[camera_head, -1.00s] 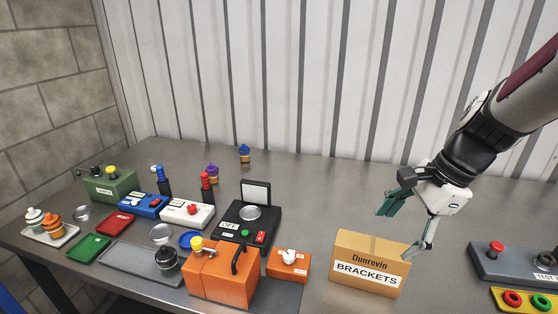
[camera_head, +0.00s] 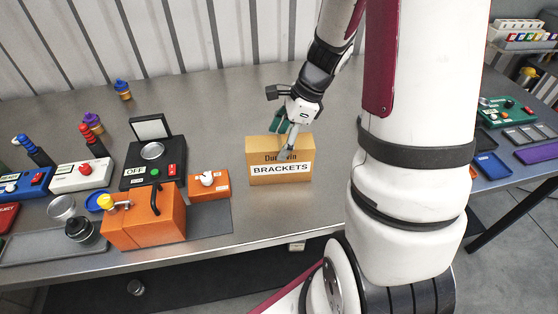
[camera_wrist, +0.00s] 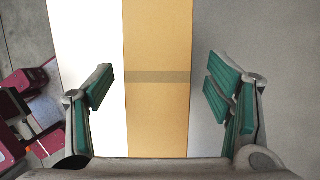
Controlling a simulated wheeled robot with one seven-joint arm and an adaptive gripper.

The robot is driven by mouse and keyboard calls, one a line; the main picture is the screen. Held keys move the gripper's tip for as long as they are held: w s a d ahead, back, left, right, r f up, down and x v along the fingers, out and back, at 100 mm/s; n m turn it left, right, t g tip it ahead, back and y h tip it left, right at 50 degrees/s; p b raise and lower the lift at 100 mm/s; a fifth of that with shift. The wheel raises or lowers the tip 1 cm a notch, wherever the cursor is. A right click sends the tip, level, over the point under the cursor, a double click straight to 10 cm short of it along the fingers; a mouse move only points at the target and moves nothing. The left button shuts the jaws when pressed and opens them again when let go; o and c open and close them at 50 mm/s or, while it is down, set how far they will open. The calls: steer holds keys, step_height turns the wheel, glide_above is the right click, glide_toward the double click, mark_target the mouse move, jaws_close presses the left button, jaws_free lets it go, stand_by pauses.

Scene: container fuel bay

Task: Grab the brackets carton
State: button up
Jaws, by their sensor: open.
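The brackets carton (camera_head: 262,176) is a tan box with a white BRACKETS label, upright near the front edge of the metal table. My gripper (camera_head: 285,138) is open around the top of the carton, and one finger shows in front of its labelled face. In the wrist view the carton (camera_wrist: 158,115) runs between the open green-padded fingers of my gripper (camera_wrist: 165,92), with gaps on both sides. The other finger is partly hidden behind the carton in the head view.
An orange box with a handle (camera_head: 140,222) and a small orange box with a white knob (camera_head: 208,185) stand left of the carton. A black OFF device (camera_head: 150,165) is behind them. Bare table (camera_head: 215,110) lies behind the carton.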

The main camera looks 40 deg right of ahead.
mark_target(274, 155)
steer(key=shift+x, duration=2.6)
steer(key=shift+s+f, duration=0.2)
steer(key=shift+f, duration=0.1)
jaws_close()
